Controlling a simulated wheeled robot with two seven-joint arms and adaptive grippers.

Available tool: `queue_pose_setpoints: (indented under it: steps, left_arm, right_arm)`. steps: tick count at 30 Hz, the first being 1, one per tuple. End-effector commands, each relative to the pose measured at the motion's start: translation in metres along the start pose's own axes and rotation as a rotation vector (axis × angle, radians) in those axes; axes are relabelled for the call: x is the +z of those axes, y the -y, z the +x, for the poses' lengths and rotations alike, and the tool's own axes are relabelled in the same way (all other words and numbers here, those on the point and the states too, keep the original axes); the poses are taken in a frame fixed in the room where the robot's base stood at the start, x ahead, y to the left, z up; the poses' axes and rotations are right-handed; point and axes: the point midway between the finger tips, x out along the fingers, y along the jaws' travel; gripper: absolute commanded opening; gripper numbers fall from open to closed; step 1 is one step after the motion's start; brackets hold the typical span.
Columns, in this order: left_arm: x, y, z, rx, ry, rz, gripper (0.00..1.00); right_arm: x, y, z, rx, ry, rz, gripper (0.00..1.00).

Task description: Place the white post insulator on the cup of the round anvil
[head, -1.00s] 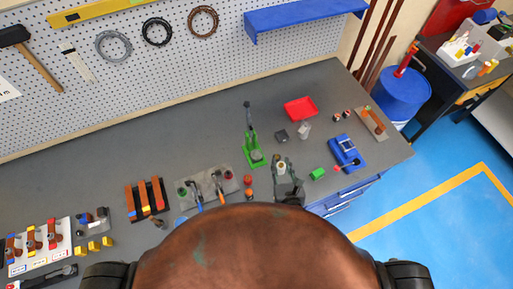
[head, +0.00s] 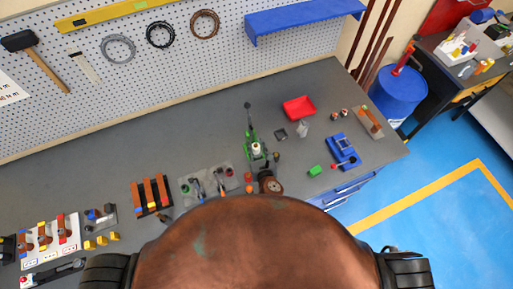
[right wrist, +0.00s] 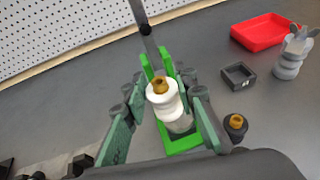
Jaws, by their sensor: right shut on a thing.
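The white post insulator (right wrist: 163,108) has a brass top and stands about upright between the green-padded fingers of my right gripper (right wrist: 160,112). My right gripper (head: 259,158) is shut on it. The green bender (head: 249,136), with a dark lever rising behind, is at the same spot; its green frame (right wrist: 182,143) shows behind and below the insulator. In the head view the insulator (head: 256,148) appears over the bender's front part. The cup of the round anvil is hidden, so I cannot tell whether the insulator touches it. My left gripper is not in view.
A red tray (head: 299,108), a small dark square holder (right wrist: 239,75) and a grey fitting (right wrist: 290,55) stand to the right. A dark piece with a brass top (right wrist: 236,124) is close to the right finger. A blue device (head: 342,151) and green block (head: 315,170) lie farther right.

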Motion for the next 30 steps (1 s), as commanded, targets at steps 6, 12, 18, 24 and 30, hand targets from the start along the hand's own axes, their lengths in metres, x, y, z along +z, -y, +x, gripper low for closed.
queue_pose_setpoints:
  steps: [6, 12, 18, 24, 30]
  left_arm:
    - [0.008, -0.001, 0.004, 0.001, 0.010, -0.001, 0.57]
    - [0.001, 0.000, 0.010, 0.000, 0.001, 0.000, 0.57]
    - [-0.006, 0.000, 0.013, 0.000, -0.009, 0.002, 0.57]
    - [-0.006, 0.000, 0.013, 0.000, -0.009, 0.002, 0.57]
    - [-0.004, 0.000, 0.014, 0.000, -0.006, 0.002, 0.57]
  right_arm:
    - [-0.011, 0.004, 0.019, 0.000, 0.002, 0.001, 0.00]
    - [-0.034, 0.006, 0.032, 0.001, -0.002, 0.001, 0.00]
    - [-0.045, 0.006, 0.037, 0.001, 0.001, 0.001, 0.00]
    - [-0.044, 0.006, 0.036, 0.001, 0.001, 0.001, 0.00]
    - [-0.047, 0.006, 0.037, 0.001, 0.000, 0.001, 0.30]
